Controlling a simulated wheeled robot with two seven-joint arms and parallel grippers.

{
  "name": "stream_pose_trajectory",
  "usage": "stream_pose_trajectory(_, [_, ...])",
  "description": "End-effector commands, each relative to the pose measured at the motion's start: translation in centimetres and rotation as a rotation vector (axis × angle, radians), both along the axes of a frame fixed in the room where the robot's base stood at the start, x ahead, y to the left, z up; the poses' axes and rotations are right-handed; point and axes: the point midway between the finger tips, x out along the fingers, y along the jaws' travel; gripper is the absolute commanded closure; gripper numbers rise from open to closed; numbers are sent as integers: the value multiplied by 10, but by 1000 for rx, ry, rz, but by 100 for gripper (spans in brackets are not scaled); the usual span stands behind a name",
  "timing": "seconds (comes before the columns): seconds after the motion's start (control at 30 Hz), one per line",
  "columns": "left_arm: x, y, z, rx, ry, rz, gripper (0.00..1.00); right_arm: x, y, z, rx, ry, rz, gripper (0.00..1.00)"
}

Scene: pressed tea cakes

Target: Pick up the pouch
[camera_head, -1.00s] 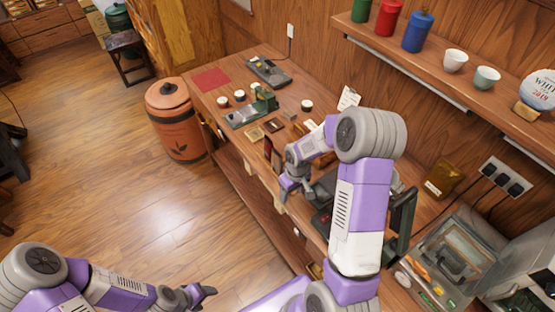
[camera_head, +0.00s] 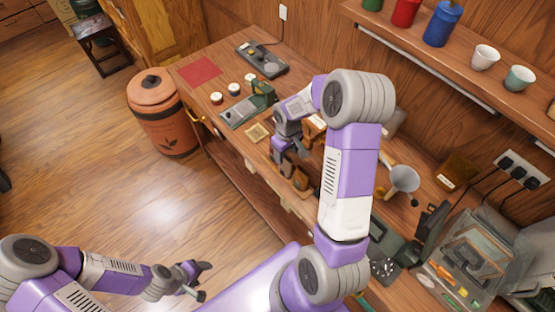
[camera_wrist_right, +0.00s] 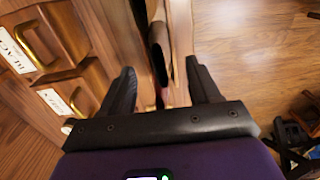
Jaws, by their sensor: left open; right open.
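A brown-gold pouch (camera_head: 458,170) with a pale label stands on the counter by the back wall, right of my right arm. My right gripper (camera_head: 286,166) is open at the counter's front edge, well left of that pouch. Brown items (camera_head: 300,181) stand close beside it, partly hidden by the arm; I cannot tell what they are. In the right wrist view my right gripper (camera_wrist_right: 160,67) has its fingers apart, with a dark edge and a bit of red between them. My left gripper (camera_head: 203,281) is open and empty above the floor at the lower left.
The wooden counter (camera_head: 222,82) holds a red mat (camera_head: 199,70), several small cups, a scale (camera_head: 262,58) and a white funnel (camera_head: 404,180). A terracotta bin (camera_head: 160,115) stands at its left end. A shelf with canisters runs above. Drawers (camera_wrist_right: 70,90) show in the right wrist view.

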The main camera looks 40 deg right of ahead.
Motion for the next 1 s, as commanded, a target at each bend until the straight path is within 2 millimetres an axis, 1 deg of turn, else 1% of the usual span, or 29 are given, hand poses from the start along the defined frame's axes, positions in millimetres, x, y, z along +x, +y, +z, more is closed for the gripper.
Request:
stream_pose_trajectory(0.27, [-1, 0, 4, -1, 3, -1, 37, -2, -1, -30, 0, 6, -1, 38])
stream_pose_trajectory(0.4, [-1, 0, 8, 0, 2, -1, 37, -3, 0, -50, 1, 6, 1, 38])
stream_pose_trajectory(0.53, [-1, 0, 8, 0, 2, -1, 37, -3, -1, -66, 1, 4, -2, 38])
stream_pose_trajectory(0.63, [-1, 0, 8, 0, 2, -1, 37, -3, -1, -72, 0, 2, -2, 38])
stream_pose_trajectory(0.83, [-1, 0, 8, 0, 2, -1, 37, -3, -1, -72, 0, 1, -1, 38])
stream_pose_trajectory(0.87, [-1, 0, 8, 0, 2, -1, 37, -3, -1, -72, 0, 1, -1, 40])
stream_pose_trajectory(1.0, [-1, 0, 8, 0, 2, -1, 37, -3, -1, -72, 0, 1, -1, 61])
